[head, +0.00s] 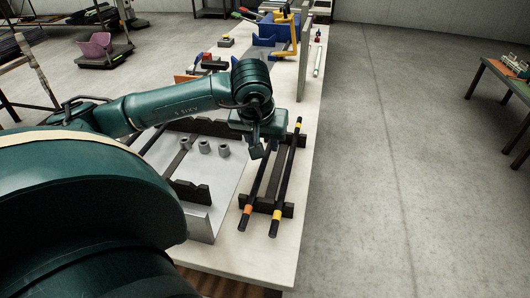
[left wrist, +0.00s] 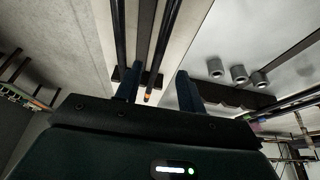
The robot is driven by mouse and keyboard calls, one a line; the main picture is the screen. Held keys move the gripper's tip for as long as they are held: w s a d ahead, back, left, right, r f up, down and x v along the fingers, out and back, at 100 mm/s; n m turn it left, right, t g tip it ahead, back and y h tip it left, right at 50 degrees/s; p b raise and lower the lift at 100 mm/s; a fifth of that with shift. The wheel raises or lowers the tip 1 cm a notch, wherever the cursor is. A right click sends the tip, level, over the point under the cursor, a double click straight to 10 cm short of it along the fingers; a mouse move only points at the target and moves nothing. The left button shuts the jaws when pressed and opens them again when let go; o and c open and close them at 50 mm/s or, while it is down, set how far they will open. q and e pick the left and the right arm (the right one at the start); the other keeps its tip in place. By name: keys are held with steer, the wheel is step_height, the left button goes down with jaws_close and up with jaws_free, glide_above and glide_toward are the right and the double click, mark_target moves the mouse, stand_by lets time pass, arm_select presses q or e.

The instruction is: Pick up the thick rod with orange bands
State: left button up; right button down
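The dark rod with orange bands (head: 258,187) lies on a black notched rack (head: 286,210) on the bench, left of a similar rod with yellow bands (head: 287,176). My left gripper (head: 258,150) points down over the far part of the orange-banded rod and hides its far end. In the left wrist view my left gripper (left wrist: 160,90) is open, with its two fingers apart. The orange-banded rod (left wrist: 165,40) shows between the fingers there, with an orange band near its tip; I cannot tell whether they touch it. My right gripper is not in view.
A metal tray (head: 200,222) left of the rods holds several short grey cylinders (head: 205,146) and dark notched blocks (head: 192,191). Farther back stand a blue bin (head: 272,31) and a yellow-handled tool (head: 294,38).

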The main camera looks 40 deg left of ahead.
mark_target(265, 159)
arm_select(q)
steer(key=x, duration=0.4)
steer(key=shift+s+d+f, duration=0.1)
steer(key=shift+d+f, duration=0.05)
steer(key=shift+f, duration=0.35)
steer(key=shift+c, duration=0.6)
jaws_close()
